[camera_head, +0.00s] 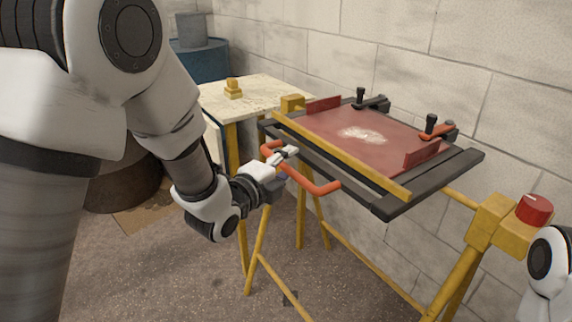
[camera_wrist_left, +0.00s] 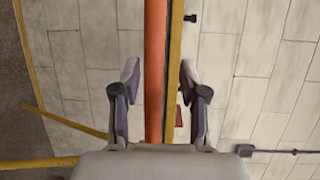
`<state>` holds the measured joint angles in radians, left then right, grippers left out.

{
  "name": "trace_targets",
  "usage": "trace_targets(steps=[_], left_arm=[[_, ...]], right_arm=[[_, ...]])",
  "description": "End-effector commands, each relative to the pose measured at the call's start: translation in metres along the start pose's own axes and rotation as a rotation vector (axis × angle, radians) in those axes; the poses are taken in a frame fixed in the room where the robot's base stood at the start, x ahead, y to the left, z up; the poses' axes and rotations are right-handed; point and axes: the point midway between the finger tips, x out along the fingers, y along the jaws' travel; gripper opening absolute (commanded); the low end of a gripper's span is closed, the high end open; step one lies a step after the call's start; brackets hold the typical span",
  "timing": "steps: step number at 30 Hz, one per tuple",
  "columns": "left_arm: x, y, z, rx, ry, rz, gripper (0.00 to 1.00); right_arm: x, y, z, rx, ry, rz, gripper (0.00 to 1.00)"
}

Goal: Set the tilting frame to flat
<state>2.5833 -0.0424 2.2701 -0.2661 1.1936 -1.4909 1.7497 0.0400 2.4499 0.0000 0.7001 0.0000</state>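The tilting frame (camera_head: 378,207) is a dark rectangular frame on a yellow stand, carrying a red panel (camera_head: 343,130) with a pale patch. I cannot tell its exact tilt. An orange handle bar (camera_head: 318,186) runs along its near side. My left gripper (camera_head: 284,156) is at the handle's left part. In the left wrist view the handle (camera_wrist_left: 155,60) passes between the open fingers, with a gap on both sides. A red knob (camera_head: 535,208) sits on the stand's right yellow block. My right gripper is out of view; only part of that arm shows at the right edge.
A yellow bar (camera_head: 340,154) crosses the frame's near side. Two dark clamps (camera_head: 372,102) with red-orange parts sit along its far edge. A pale side table (camera_head: 262,93) with a small yellow piece (camera_head: 233,89) stands behind left. A block wall (camera_head: 400,40) is close behind.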

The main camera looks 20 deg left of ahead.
Motion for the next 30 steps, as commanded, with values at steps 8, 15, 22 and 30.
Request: trace_targets(steps=[8, 15, 22, 30], left_arm=[[-0.03, 0.001, 0.0, -0.003, 0.0, 0.003, 0.43], [-0.071, 0.0, 0.0, -0.002, -0.001, -0.001, 0.43], [-0.075, 0.0, 0.0, 0.0, 0.001, -0.001, 0.43], [-0.074, 0.003, 0.0, -0.001, 0.001, 0.005, 0.43]], right_arm=[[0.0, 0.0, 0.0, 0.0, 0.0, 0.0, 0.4], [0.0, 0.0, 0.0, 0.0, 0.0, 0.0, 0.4], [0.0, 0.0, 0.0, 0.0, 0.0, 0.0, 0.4], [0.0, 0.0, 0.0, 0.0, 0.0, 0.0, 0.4]])
